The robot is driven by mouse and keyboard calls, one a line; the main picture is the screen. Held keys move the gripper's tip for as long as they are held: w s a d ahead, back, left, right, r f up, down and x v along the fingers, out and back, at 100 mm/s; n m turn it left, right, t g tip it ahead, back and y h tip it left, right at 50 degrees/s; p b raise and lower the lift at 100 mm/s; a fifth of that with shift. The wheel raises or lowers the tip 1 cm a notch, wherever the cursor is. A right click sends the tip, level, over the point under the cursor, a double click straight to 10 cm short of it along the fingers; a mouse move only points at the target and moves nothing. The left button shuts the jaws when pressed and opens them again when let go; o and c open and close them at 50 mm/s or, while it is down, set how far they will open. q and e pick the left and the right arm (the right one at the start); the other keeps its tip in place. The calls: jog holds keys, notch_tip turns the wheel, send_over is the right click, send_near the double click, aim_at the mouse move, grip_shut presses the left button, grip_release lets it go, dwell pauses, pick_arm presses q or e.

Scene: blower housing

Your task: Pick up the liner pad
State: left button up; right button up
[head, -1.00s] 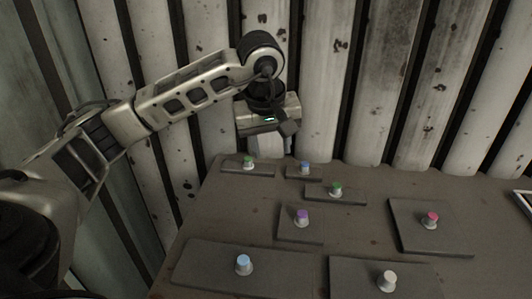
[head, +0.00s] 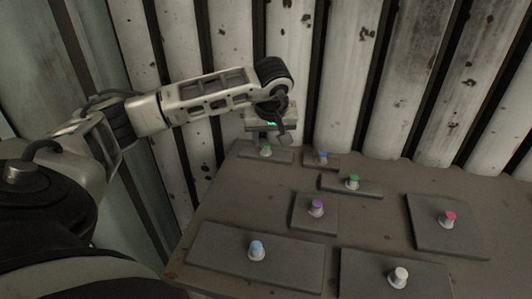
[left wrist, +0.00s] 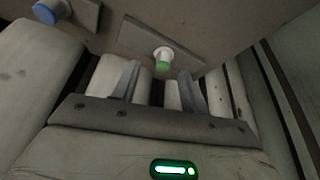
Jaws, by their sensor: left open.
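Several flat dark pads with coloured knobs lie on the table; I cannot tell by sight which is called the liner pad. The knob appears between the fingertips, with no contact visible. The head view partly hides the fingers. My right gripper is out of view.
Other pads carry a blue knob (head: 322,157), a second green knob (head: 353,181), a purple knob (head: 316,207), a pink knob (head: 448,218), a light blue knob (head: 257,250) and a white knob (head: 398,277). A corrugated wall (head: 335,80) stands close behind the table (head: 190,262).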

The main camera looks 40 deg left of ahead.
aim_at(266, 146)
pick_arm(q)
jog(key=x, duration=0.3)
jog(key=shift+a+f, duration=0.25)
jog(key=shift+a, duration=0.1)
jog(key=shift+f, duration=0.2)
grip_shut()
jog(key=shift+r, duration=0.2)
